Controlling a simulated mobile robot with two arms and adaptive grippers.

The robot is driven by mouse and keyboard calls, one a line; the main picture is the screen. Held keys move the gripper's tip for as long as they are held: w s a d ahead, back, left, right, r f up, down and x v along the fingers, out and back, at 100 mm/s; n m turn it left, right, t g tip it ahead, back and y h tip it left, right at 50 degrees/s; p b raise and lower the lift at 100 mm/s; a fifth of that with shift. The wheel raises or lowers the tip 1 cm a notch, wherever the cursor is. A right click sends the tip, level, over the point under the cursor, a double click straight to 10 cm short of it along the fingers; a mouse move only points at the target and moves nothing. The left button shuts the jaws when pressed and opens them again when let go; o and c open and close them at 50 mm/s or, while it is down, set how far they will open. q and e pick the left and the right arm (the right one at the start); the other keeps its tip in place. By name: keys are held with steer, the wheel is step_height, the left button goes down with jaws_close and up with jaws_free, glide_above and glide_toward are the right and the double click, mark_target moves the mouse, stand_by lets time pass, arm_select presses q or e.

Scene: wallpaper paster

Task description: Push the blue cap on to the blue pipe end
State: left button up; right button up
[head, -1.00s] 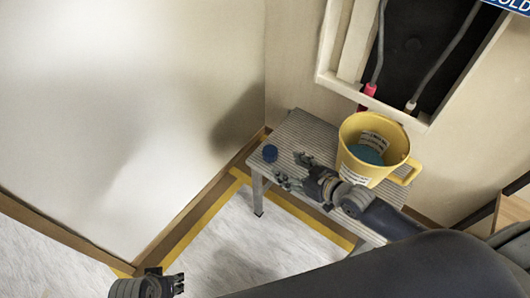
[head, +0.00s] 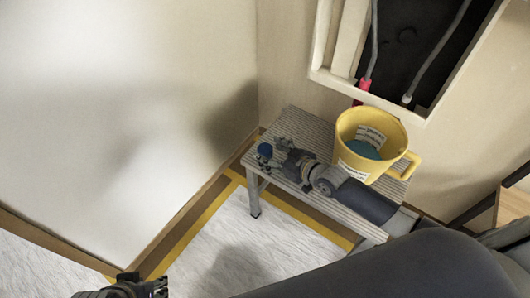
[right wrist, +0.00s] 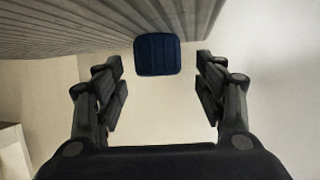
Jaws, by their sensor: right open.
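The small blue cap (head: 265,150) sits near the left end of the ridged stool top. My right gripper (head: 265,157) is open low over the stool, with its fingertips at the cap. In the right wrist view the cap (right wrist: 158,54) shows between the two open fingers (right wrist: 160,82), slightly ahead, with gaps on both sides. Two grey pipes hang in the wall recess; one has a pink-red end (head: 363,88), the other a pale end (head: 407,98). I cannot make out a blue pipe end. My left gripper (head: 158,287) is partly visible at the bottom left, its jaws unclear.
A yellow bucket (head: 345,128) with blue contents stands on the grey stool (head: 310,125), right beside my right arm. The recess frame (head: 335,82) juts above it. Walls stand left and behind. The floor in front is clear.

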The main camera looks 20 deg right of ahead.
mark_target(267, 150)
steer(key=x, duration=0.3)
steer(key=shift+w+f+b, duration=0.1)
steer(key=shift+w+b, duration=0.1)
steer(key=shift+b, duration=0.15)
steer(key=c, duration=1.1)
